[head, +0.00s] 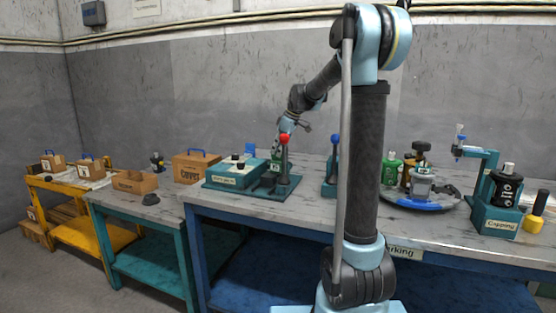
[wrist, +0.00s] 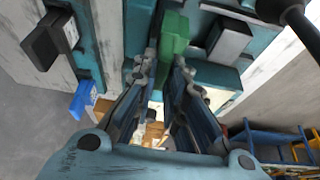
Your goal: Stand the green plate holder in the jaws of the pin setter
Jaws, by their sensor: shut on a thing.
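My gripper (wrist: 165,60) is shut on the green plate holder (wrist: 175,30), which sticks out beyond the fingertips in the wrist view. The teal pin setter (wrist: 210,76) lies behind and around it, with a grey metal block (wrist: 230,40) to the right of the holder. Whether the holder touches the jaws cannot be told. In the head view my gripper is low over the teal station (head: 232,182) on the blue table, partly hidden behind a red-knobbed lever (head: 285,139).
A second lever with a blue knob (head: 334,139) stands to the right. Green and black parts (head: 391,168), a round tray (head: 400,203) and a capping station (head: 495,215) fill the right side.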

